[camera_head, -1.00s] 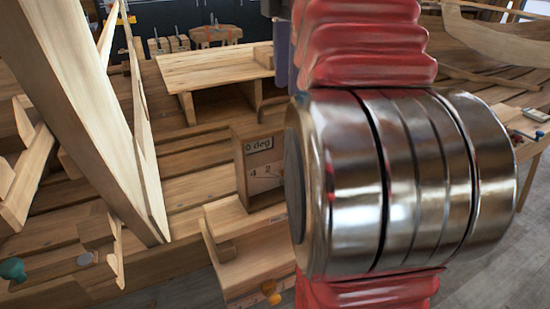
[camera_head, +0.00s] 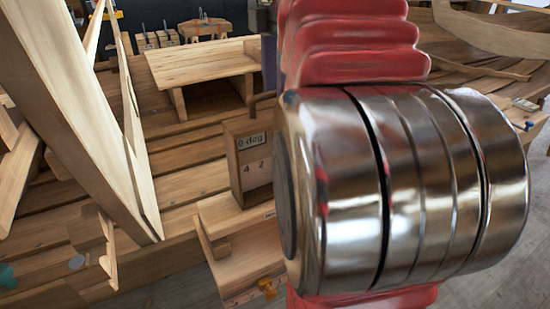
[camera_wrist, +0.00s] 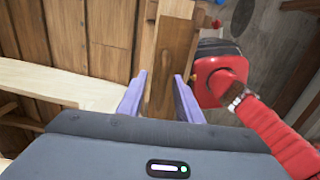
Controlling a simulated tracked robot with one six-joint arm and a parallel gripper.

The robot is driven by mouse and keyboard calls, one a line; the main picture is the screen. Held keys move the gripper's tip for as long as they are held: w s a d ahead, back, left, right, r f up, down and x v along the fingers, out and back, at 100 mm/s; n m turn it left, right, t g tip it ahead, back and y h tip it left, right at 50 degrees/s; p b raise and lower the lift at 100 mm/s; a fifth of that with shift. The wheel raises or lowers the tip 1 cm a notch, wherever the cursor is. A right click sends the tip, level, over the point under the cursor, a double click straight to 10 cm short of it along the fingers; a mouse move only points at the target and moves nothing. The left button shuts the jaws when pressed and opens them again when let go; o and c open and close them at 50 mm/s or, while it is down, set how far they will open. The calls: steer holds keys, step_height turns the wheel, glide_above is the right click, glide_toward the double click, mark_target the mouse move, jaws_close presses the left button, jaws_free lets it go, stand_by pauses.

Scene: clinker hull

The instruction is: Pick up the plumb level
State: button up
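The plumb level is probably the upright wooden box labelled "0 deg" (camera_head: 236,165) in the head view. It stands on a wooden ledge, its right side hidden by my arm. My gripper (camera_wrist: 160,97) shows in the wrist view with two purple fingers apart and nothing held between them. Beyond the fingers is a wooden piece (camera_wrist: 162,75); I cannot tell whether it is the level. In the head view, one purple finger shows above and right of the box, beside my arm, and the rest is hidden.
A small wooden bench (camera_head: 203,62) stands behind the box. A tall slanted plank (camera_head: 75,120) rises at left. In the wrist view, a pale board (camera_wrist: 60,85) lies left of the fingers.

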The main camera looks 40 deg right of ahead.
mark_target(248, 138)
steer(key=shift+f, duration=2.4)
step_height(248, 138, down, 5)
steer(key=shift+s+a+f, duration=0.1)
steer(key=shift+s+a, duration=0.05)
steer(key=shift+c, duration=0.4)
jaws_close()
